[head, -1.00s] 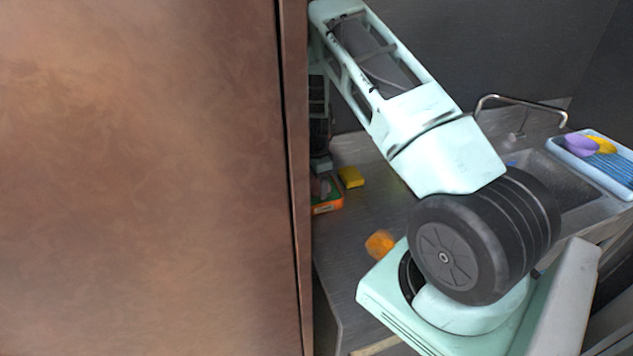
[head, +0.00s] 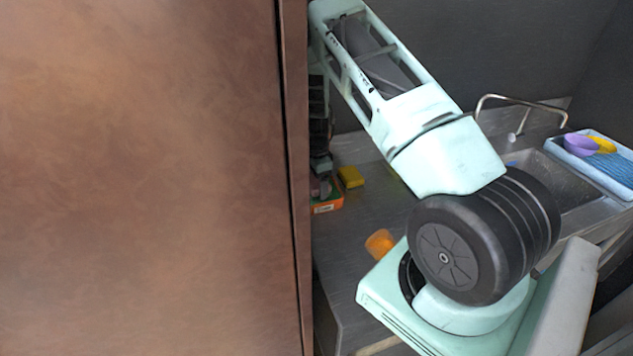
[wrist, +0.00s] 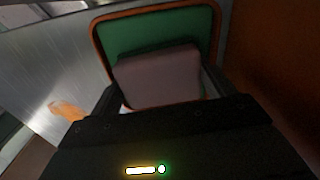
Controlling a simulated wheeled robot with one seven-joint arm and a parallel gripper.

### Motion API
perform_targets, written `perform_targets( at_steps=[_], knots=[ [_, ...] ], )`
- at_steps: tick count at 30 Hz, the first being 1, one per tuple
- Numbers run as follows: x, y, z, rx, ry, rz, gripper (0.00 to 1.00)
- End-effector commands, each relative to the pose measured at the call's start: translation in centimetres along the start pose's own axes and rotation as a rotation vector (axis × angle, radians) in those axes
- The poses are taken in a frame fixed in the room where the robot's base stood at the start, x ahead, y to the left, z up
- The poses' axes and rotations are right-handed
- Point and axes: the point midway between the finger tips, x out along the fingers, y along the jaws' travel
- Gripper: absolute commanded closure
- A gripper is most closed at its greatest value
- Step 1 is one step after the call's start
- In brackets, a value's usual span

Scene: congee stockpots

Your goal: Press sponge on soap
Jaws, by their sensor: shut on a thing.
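My gripper (wrist: 162,92) is shut on a dull pinkish-brown block, which looks like the sponge (wrist: 158,76). The sponge is over a green surface with an orange rim, apparently the soap in its tray (wrist: 150,28). I cannot tell whether the sponge touches the green surface. In the head view the orange tray (head: 328,208) sits on the counter beside the brown panel. My gripper (head: 321,172) is above it, partly hidden by that panel.
A tall brown panel (head: 140,180) fills the left of the head view. On the counter are a yellow block (head: 351,176) and an orange cup-like object (head: 379,243). A sink with a faucet (head: 520,100) and a blue rack (head: 600,168) are at the right.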

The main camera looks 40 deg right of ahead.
Motion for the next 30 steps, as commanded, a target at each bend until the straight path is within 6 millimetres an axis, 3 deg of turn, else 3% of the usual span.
perform_targets(
  at_steps=[5,30],
  knots=[
    [-0.3,0.1,0.0,0.000,0.000,0.003,0.37],
    [-6.8,0.0,0.0,0.000,0.001,0.001,0.37]
  ],
)
